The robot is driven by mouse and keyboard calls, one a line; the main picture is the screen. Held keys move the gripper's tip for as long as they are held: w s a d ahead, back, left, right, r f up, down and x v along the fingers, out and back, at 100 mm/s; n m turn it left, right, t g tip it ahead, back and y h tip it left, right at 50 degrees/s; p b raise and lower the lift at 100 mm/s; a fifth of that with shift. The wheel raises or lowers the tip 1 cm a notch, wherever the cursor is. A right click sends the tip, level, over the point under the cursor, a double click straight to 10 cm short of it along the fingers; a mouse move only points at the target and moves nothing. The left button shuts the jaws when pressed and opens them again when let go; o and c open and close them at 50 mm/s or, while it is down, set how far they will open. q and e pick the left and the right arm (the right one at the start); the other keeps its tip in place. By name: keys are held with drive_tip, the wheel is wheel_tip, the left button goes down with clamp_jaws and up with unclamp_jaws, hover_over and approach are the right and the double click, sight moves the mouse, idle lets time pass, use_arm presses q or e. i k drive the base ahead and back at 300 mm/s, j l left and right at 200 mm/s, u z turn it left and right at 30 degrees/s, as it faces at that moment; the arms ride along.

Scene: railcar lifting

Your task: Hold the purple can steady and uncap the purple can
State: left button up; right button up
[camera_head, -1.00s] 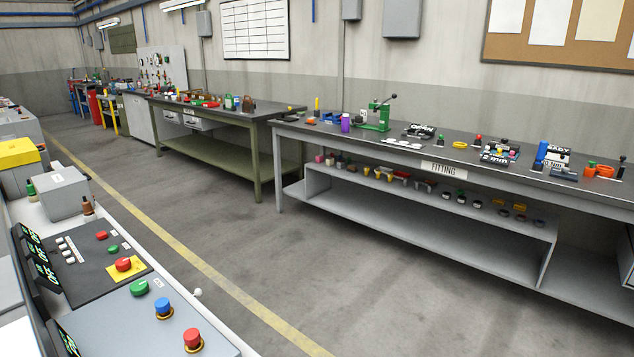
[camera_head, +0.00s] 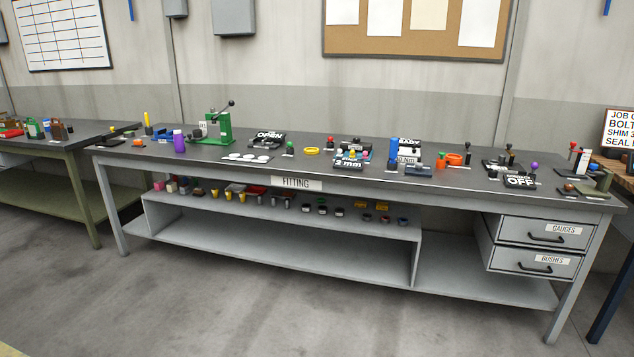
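The purple can (camera_head: 179,141) stands upright on the left part of the grey fitting bench (camera_head: 335,187), near its front edge. It is small at this distance, and I cannot make out its cap clearly. The green press (camera_head: 213,127) with a lever stands just right of it. Neither of my grippers is in view.
A second bench (camera_head: 62,148) stands at the left. Two drawers (camera_head: 545,232) are under the bench's right end. The floor (camera_head: 300,310) in front is clear.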

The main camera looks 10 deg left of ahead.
sight(178, 140)
drive_tip(key=i+j+u, duration=0.1)
drive_tip(key=i+u, duration=0.2)
drive_tip(key=i, duration=0.25)
drive_tip(key=i+u, duration=0.3)
drive_tip(key=i, duration=0.25)
drive_tip(key=i+l+u, duration=0.3)
drive_tip(key=i, duration=0.25)
